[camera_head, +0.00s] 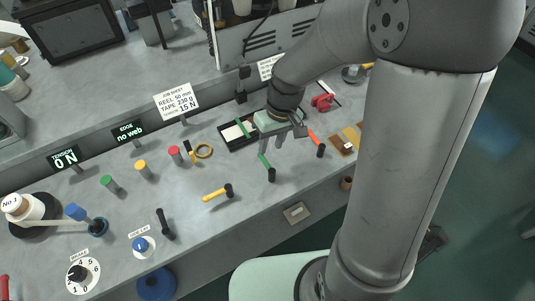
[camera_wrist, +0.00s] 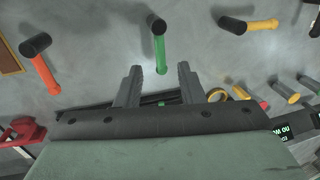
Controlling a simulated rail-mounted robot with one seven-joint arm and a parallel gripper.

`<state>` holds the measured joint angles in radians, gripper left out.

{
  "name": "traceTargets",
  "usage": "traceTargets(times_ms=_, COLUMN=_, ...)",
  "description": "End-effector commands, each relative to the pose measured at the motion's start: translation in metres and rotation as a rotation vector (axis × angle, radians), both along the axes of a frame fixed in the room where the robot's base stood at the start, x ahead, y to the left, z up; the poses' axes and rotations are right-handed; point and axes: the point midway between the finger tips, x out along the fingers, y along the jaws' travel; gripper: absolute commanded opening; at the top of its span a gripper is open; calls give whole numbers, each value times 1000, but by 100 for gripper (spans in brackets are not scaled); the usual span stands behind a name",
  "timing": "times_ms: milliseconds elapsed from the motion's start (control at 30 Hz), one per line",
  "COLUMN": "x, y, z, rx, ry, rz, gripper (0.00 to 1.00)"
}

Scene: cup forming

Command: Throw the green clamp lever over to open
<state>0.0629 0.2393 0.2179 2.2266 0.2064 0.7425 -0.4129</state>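The green clamp lever (camera_head: 265,163) lies on the bench with its black knob toward the front edge. In the wrist view the green lever (camera_wrist: 159,52) points away from my gripper, its black knob at the far end and its near end between the line of my fingertips. My gripper (camera_wrist: 159,69) is open, with a clear gap between its fingers and nothing held. In the head view my gripper (camera_head: 279,140) hangs just behind the lever. I cannot tell whether a finger touches it.
An orange-red lever (camera_head: 312,137) lies to the right and a yellow lever (camera_head: 214,194) to the left, both with black knobs. A black tray (camera_head: 230,143) with a green strip sits behind the lever. A yellow ring (camera_head: 204,151) and a red part (camera_head: 322,102) stand nearby.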

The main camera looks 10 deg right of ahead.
Motion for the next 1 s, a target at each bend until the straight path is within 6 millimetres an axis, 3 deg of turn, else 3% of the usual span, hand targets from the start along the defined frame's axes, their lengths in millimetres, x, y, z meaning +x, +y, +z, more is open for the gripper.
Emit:
traceTargets(times_ms=100, x=-3, y=5, z=-24, rx=0, ry=7, rz=1, gripper=35)
traceTargets(times_ms=300, x=-4, y=9, z=-51, rx=0, ry=2, rz=0, gripper=35)
traceTargets(times_ms=733, x=-5, y=11, z=-61, rx=-1, ry=0, rz=0, gripper=35)
traceTargets(times_ms=867, x=-5, y=11, z=-61, rx=-1, ry=0, rz=0, gripper=0)
traceTargets(times_ms=1000, x=-5, y=11, z=-60, rx=-1, ry=0, rz=0, gripper=0)
